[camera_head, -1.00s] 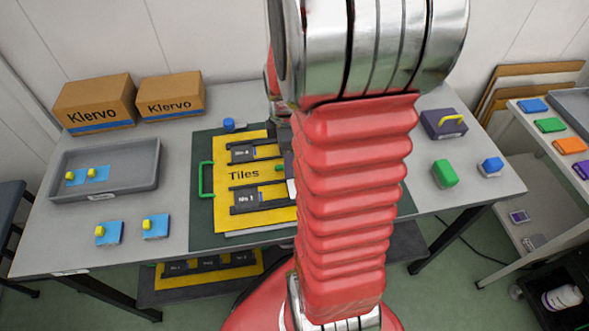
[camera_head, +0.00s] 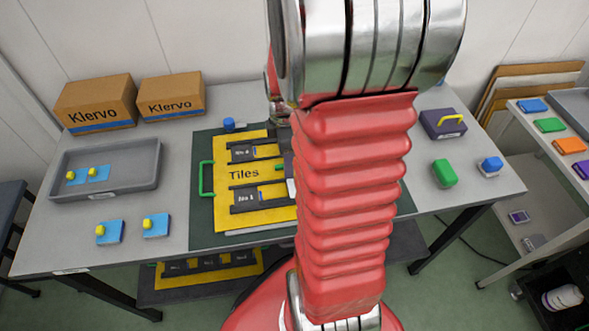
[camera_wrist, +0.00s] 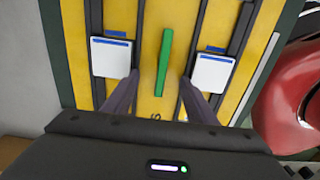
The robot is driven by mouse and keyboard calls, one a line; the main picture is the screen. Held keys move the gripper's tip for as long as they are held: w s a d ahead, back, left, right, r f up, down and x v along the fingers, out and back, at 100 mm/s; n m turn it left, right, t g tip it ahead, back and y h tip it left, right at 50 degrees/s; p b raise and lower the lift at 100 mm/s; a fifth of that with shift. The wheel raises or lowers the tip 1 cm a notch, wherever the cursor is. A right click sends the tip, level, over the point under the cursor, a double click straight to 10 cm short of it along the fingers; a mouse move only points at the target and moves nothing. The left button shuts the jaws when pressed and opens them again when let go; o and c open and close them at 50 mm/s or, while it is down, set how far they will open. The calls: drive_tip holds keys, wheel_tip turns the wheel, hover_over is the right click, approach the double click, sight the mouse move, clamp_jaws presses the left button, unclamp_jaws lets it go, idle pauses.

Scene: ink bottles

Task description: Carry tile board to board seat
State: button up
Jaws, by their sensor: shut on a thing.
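The yellow tile board (camera_head: 225,212), marked "Tiles", lies on a dark green mat (camera_head: 202,232) on the grey table, partly hidden by my red arm. Black tracks on it hold dark labelled tiles. A green handle (camera_head: 206,180) stands at its left edge. My gripper (camera_wrist: 160,80) is over the board's right part in the wrist view, its dark fingers on either side of a green bar (camera_wrist: 164,60). It is shut on the board, though the contact is not clear. White blue-striped tiles (camera_wrist: 110,55) lie beside the fingers. I cannot tell which place is the board seat.
A grey tray (camera_head: 105,185) and blue pieces with yellow knobs (camera_head: 109,233) are at the left. Two "Klervo" boxes (camera_head: 95,103) stand behind. A purple box (camera_head: 443,124) and a green block (camera_head: 444,173) are at the right. Another yellow board (camera_head: 222,271) lies below the table.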

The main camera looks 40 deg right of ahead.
drive_tip(key=shift+s+f, duration=0.2)
drive_tip(key=shift+f, duration=0.05)
drive_tip(key=shift+c, duration=0.3)
drive_tip(key=shift+w+r, duration=0.1)
drive_tip(key=shift+r, duration=0.15)
clamp_jaws()
drive_tip(key=shift+r, duration=2.65)
